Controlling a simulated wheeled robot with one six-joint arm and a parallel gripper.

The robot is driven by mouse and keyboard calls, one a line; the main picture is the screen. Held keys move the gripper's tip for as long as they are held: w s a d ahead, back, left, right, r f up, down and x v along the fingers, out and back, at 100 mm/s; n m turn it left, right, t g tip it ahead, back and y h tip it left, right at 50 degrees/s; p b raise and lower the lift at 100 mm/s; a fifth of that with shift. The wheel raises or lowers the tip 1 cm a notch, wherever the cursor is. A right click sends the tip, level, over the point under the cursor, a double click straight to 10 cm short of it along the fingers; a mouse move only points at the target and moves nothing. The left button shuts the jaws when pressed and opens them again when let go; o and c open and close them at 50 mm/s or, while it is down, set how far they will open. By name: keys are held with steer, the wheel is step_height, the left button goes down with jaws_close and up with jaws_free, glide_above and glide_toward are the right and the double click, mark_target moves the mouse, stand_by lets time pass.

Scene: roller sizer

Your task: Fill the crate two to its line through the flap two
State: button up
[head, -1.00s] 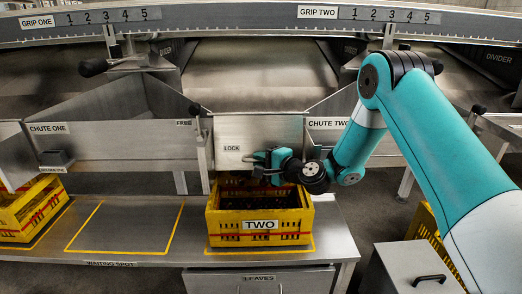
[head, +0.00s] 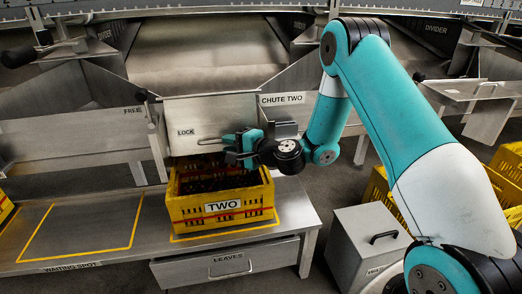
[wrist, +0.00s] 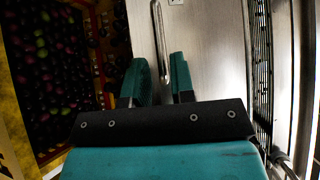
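Crate two (head: 223,224) is a yellow crate labelled TWO with a red line on its front, standing in a yellow outline on the bench. Dark round fruit lies in it and shows in the wrist view (wrist: 52,70); its level against the line cannot be told. Flap two (head: 213,114) is a metal plate marked LOCK above the crate's back, with a bar handle (head: 209,141). My gripper (head: 236,149) is at the handle's right end. In the wrist view its fingers (wrist: 161,84) are apart, one on each side of the handle (wrist: 159,40), with a narrow gap showing.
Chute two (head: 282,99) is behind the flap. An outlined waiting spot (head: 85,228) on the bench left of the crate is empty. A drawer marked LEAVES (head: 226,264) is below. A grey lidded box (head: 366,238) and yellow crates (head: 380,188) stand at right.

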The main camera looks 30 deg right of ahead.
steer(key=b+v, duration=0.6)
steer(key=v, duration=0.6)
steer(key=shift+s, duration=0.2)
steer(key=shift+d, duration=0.1)
